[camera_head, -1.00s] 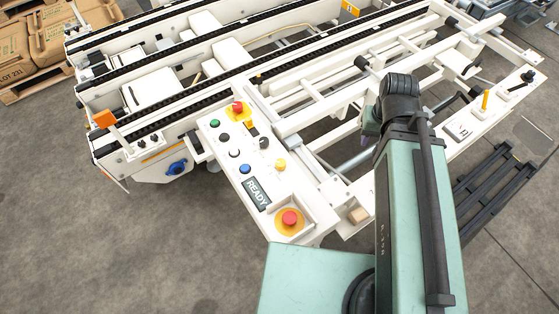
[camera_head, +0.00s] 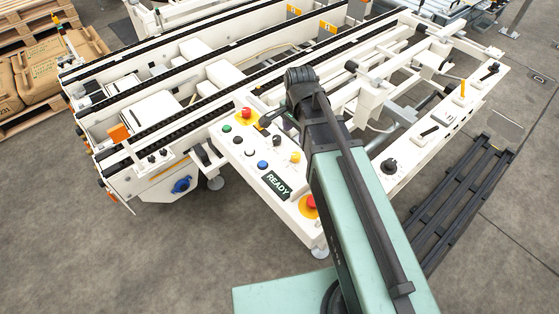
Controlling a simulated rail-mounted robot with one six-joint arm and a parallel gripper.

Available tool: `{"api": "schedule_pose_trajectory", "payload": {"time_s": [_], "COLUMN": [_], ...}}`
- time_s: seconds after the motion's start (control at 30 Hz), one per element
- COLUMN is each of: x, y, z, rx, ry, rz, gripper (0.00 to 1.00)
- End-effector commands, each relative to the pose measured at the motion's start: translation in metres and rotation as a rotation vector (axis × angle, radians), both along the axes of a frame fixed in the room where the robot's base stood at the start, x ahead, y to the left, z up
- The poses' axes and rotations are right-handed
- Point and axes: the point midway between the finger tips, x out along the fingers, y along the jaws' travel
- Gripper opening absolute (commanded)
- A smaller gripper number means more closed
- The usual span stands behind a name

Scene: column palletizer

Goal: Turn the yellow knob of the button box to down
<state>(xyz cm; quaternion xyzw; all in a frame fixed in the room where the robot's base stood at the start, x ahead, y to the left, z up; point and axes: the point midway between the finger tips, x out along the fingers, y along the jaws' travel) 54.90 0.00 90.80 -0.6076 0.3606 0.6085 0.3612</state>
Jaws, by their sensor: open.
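The button box (camera_head: 238,150) is a white panel left of the middle, with green, black, white and blue round controls. Its yellow knob (camera_head: 295,157) is on the right side of the panel, just left of my arm; its pointing direction is too small to tell. My gripper (camera_head: 271,117) is a small dark shape at the end of my arm, over the far right part of the box near a red button (camera_head: 246,113). It is open and apart from the yellow knob. My wrist and arm hide part of the box's right side.
A second red button (camera_head: 311,203) sits at the near end, partly behind my arm, beside a READY sign (camera_head: 277,185). A white conveyor frame (camera_head: 150,130) lies behind. A side panel (camera_head: 430,132) with a yellow lever (camera_head: 463,88) is at right. Floor is clear at lower left.

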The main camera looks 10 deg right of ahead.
Motion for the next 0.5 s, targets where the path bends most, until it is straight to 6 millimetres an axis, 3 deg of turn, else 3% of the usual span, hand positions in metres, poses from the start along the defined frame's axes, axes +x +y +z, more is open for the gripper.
{"api": "schedule_pose_trajectory", "payload": {"time_s": [0.23, 0.5], "x": [0.0, -0.001], "y": [0.0, 0.0], "z": [-0.023, -0.087], "rx": [0.0, 0.0], "ry": [0.0, 0.0], "rz": [0.003, 0.005], "gripper": [0.59, 0.59]}}
